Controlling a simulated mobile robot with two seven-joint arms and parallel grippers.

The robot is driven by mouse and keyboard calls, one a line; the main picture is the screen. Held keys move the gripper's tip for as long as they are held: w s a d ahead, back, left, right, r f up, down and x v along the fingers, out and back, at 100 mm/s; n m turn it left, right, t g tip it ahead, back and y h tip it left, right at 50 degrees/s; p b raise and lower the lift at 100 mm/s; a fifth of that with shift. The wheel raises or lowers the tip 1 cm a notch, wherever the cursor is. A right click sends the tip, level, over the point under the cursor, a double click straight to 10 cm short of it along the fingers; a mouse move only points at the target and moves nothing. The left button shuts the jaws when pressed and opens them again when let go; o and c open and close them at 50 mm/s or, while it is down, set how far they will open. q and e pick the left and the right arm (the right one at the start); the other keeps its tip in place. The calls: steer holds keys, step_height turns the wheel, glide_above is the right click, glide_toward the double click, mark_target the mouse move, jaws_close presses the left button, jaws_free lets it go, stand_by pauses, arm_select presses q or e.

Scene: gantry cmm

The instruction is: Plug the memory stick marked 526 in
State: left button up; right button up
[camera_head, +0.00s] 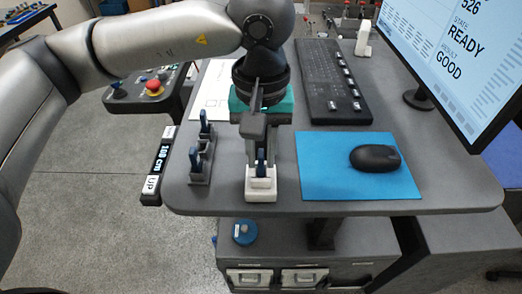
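My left gripper (261,165) points down at the near edge of the desk. A blue stick (262,157) shows between its fingers, above a small white block (261,184). I cannot tell whether the fingers press on the stick, nor whether the stick sits in the block. No number is readable on any stick. The monitor (455,55) reads 526, READY and GOOD. My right gripper is out of view.
A black keyboard (322,75) with a strip of several white-marked slots (345,90) lies behind. A black mouse (375,158) rests on a blue mat (330,175) at the right. A control panel with a red button (154,88) is at the left. A blue round object (244,234) sits below the desk.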

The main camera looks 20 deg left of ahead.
arm_select(q)
steer(key=o, duration=0.3)
steer(key=shift+o, duration=0.2)
